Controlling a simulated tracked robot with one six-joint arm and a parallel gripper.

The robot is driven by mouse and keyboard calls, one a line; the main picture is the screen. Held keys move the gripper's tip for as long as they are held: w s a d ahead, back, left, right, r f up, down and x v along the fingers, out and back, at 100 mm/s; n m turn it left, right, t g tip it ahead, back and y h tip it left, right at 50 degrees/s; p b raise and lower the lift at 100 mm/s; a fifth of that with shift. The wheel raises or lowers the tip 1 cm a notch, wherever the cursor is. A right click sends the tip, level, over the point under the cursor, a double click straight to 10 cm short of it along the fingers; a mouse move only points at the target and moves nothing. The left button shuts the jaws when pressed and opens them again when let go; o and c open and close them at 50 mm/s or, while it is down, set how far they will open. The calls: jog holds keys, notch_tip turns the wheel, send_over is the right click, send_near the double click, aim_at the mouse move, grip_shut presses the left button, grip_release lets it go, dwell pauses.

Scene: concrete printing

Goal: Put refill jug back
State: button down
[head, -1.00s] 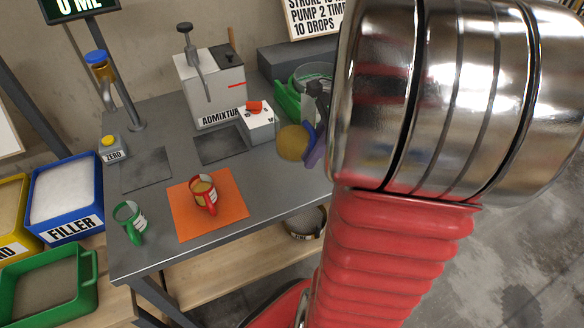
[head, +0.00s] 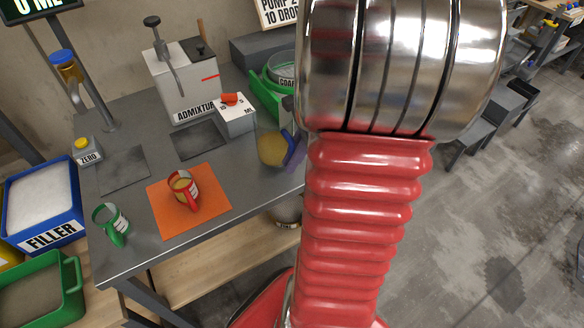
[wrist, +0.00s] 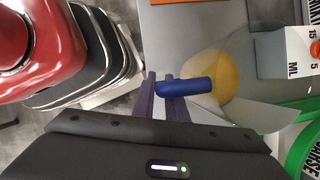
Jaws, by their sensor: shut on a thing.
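The refill jug shows in the head view as a translucent jug with amber liquid (head: 272,149) and a blue handle. In the wrist view the jug (wrist: 217,76) is at the centre right, with its blue handle (wrist: 183,87) between the dark purple fingers. My gripper (wrist: 166,92) is shut on that handle. In the head view my gripper (head: 292,152) is partly hidden by my arm. The jug is at the table's right front edge; I cannot tell whether its base touches the table.
On the grey table (head: 215,222) are an ADMIXTURE dispenser (head: 183,82), a white timer-like ML box (head: 236,117), an orange mat (head: 215,205) with a red mug (head: 184,188), a green mug (head: 112,222) and a ZERO button (head: 87,150). A green COARSE container (head: 268,95) stands behind the jug.

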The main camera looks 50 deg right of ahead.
jog(key=shift+f, duration=1.8)
jog(key=shift+f, duration=0.1)
jog(key=c, duration=1.8)
grip_release()
jog(key=shift+o, duration=0.2)
jog(key=v, duration=1.2)
jog(key=shift+w, duration=0.1)
